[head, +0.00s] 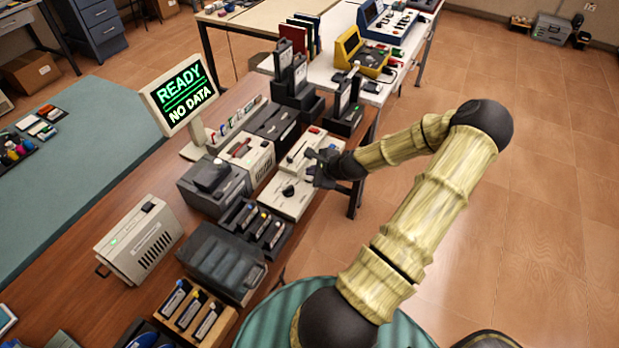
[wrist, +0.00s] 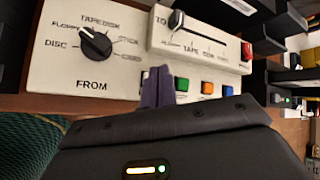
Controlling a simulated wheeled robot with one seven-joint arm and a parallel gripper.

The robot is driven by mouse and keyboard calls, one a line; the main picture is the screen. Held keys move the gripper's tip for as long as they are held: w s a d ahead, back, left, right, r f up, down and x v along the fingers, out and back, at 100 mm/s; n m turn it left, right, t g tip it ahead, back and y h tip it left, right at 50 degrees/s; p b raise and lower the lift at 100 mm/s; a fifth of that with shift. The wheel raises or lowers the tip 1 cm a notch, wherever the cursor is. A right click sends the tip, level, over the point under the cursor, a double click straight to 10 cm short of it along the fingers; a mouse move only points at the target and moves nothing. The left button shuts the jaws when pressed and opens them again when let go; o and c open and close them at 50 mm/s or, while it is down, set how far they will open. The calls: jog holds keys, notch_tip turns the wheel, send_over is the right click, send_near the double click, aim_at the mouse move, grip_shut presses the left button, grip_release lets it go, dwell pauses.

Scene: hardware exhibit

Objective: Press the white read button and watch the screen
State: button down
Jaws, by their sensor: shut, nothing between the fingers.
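The screen (head: 181,92) stands on the bench in the head view and reads "READY" over "NO DATA" in green and white. My gripper (head: 318,165) is over the pale control panel (head: 289,199). In the wrist view my gripper (wrist: 158,87) is shut and empty, its purple-grey fingertips in front of the panel's row of buttons. A green button (wrist: 182,83), an orange button (wrist: 207,87) and a blue button (wrist: 228,90) show to the right of the fingers. I cannot make out the white read button; the fingers may cover it. Contact is unclear.
The FROM dial (wrist: 96,42) is left of the fingers, its pointer toward the upper left. The TO slider knob (wrist: 176,20) is at its left end, with a red button (wrist: 246,52) farther right. Drives and cartridge racks (head: 255,232) crowd the bench.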

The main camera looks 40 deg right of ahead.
jog(key=shift+f, duration=0.4)
jog(key=shift+f, duration=0.35)
dwell(0.7)
jog(key=shift+r+p, duration=0.55)
jog(key=shift+r, duration=0.3)
notch_tip(320, 180, up, 5)
jog(key=p, duration=0.4)
dwell(0.3)
dwell(0.7)
